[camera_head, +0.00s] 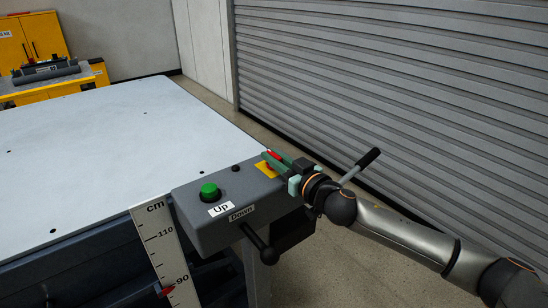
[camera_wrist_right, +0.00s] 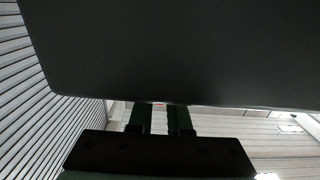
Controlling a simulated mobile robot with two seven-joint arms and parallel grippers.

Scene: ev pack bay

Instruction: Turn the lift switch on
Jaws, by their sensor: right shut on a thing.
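The grey control box (camera_head: 225,212) is at the corner of the lift table. On its top, near the far right end, a red switch (camera_head: 273,155) shows beside a yellow plate (camera_head: 265,169). My right gripper (camera_head: 275,162) comes in from the right and is shut on the red switch; its fingers hide most of the switch, so its setting cannot be told. In the right wrist view, the gripper fingers (camera_wrist_right: 160,120) reach under the edge of a large dark surface, with a speck of red between them. My left gripper is not in view.
The box also bears a green button (camera_head: 209,190), an "Up" label and a "Down" label, with a black-knobbed lever (camera_head: 268,255) in front. A cm scale (camera_head: 165,255) stands at the lift table's (camera_head: 90,150) corner. The tabletop is clear. A grey shutter (camera_head: 400,80) is behind.

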